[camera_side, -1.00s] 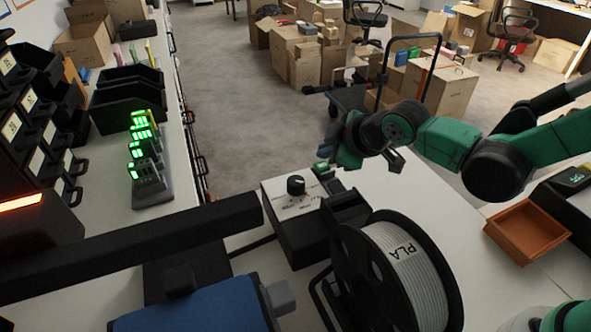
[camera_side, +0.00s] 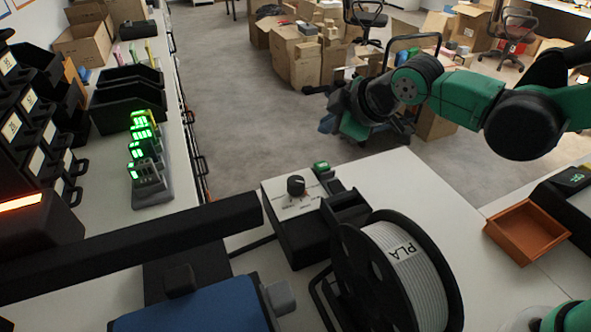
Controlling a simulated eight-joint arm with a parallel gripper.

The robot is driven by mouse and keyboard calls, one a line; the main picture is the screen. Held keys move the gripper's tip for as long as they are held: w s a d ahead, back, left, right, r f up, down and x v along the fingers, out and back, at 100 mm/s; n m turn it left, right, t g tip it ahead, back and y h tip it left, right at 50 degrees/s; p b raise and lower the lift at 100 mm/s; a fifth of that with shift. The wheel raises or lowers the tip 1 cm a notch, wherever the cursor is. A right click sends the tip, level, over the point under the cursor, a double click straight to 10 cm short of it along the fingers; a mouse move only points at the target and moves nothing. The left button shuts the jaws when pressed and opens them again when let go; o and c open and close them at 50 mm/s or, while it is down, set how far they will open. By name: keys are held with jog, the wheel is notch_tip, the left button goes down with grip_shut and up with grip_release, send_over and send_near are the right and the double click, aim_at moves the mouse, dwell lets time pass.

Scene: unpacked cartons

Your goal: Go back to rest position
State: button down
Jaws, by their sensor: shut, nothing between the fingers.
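My gripper (camera_side: 345,122) is at the end of my green and black arm, in the upper middle of the side view. It is raised above and behind the control box (camera_side: 297,205), apart from it, and appears over the floor beyond the table edge. It is shut and holds nothing. Its fingertips are small, dark and partly hidden by the wrist. The control box has a black knob and a green button (camera_side: 321,167), both uncovered.
A PLA filament spool (camera_side: 405,262) stands in front of the control box. An orange tray (camera_side: 527,232) lies at the right. A rack of green-lit devices (camera_side: 150,180) and black bins stand on the left bench. The white table (camera_side: 400,185) behind the spool is clear.

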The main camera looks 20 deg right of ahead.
jog(key=s+d+m+g+h, duration=0.2)
jog(key=s+d+m, duration=0.9)
jog(key=s+d, duration=0.1)
jog(key=shift+s, duration=0.3)
